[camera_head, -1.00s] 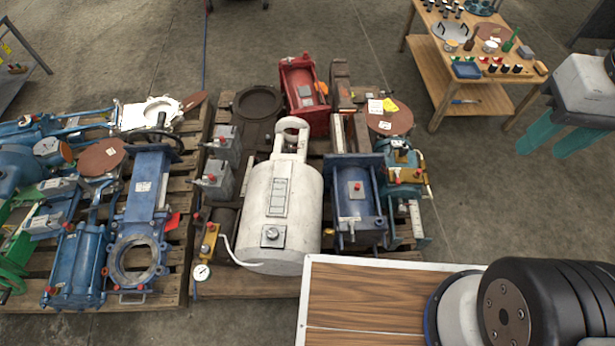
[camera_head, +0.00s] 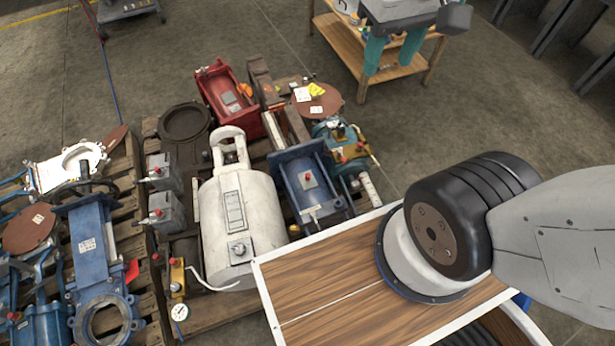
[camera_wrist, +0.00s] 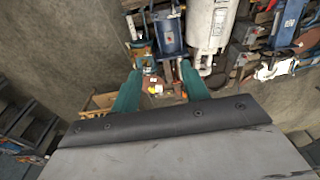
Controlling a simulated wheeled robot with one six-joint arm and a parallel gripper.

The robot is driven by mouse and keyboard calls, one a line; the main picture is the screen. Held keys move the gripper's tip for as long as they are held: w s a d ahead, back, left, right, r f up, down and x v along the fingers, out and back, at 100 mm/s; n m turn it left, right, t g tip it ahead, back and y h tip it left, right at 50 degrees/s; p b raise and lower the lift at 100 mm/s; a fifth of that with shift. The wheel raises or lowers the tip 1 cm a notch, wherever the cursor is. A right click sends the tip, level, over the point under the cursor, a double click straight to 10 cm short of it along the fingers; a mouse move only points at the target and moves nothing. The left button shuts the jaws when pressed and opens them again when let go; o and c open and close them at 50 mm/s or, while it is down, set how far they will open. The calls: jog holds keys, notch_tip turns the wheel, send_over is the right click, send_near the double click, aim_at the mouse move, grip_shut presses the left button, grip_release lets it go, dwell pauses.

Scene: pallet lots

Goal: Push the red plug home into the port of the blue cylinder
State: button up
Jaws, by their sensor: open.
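A blue cylinder (camera_head: 318,196) lies in a frame on the middle pallet, right of a large white tank. A small red plug (camera_head: 308,177) stands on its upper side; how deep it sits cannot be told. The blue cylinder also shows at the top of the wrist view (camera_wrist: 168,40). My gripper (camera_head: 390,62) has two teal fingers, apart and empty, held up in front of the wooden bench, well away from the cylinder. In the wrist view, my gripper (camera_wrist: 159,68) shows its fingers spread, with the cylinder beyond them.
The white tank (camera_head: 240,215) stands left of the blue cylinder. A red housing (camera_head: 228,98) and a brown disc (camera_head: 318,98) lie behind it. Other blue machines (camera_head: 95,250) with red fittings crowd the left pallet. Open floor (camera_head: 240,30) lies behind the pallets.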

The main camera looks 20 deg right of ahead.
jog(key=w+f, duration=0.4)
jog(key=w, duration=0.3)
jog(key=w+f, duration=0.4)
jog(key=w, duration=0.3)
jog(key=n+g, duration=0.1)
jog(key=n, duration=0.1)
send_over(306, 175)
notch_tip(306, 175, down, 52)
jog(key=shift+w+a+f, duration=0.15)
jog(key=shift+f, duration=0.35)
notch_tip(306, 175, down, 2)
jog(key=shift+f, duration=0.3)
jog(key=shift+f, duration=0.1)
